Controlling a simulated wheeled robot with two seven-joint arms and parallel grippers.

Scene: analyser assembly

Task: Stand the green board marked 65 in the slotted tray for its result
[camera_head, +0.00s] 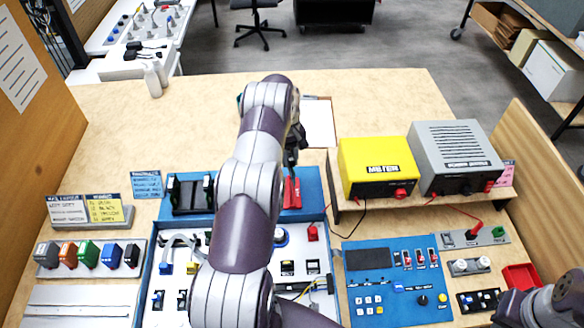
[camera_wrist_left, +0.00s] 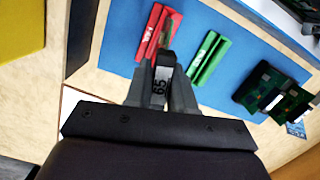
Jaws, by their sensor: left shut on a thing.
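My left gripper (camera_wrist_left: 160,90) is shut on the board marked 65 (camera_wrist_left: 160,78). I see the board edge-on, with a pale label reading 65 between the fingertips. It is over or in the red slotted tray (camera_wrist_left: 150,30); I cannot tell whether it touches the slot. The green slotted tray (camera_wrist_left: 207,60) lies to its right and looks empty. In the head view the red tray (camera_head: 291,193) shows below my left gripper (camera_head: 291,155), and my left arm hides the green tray. My right gripper is not clearly in view; only part of that arm shows at bottom right.
Both trays lie on a blue mat (camera_head: 313,190). The yellow meter (camera_head: 376,167) and a grey unit (camera_head: 456,157) stand on the right. The table's far part is mostly clear.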

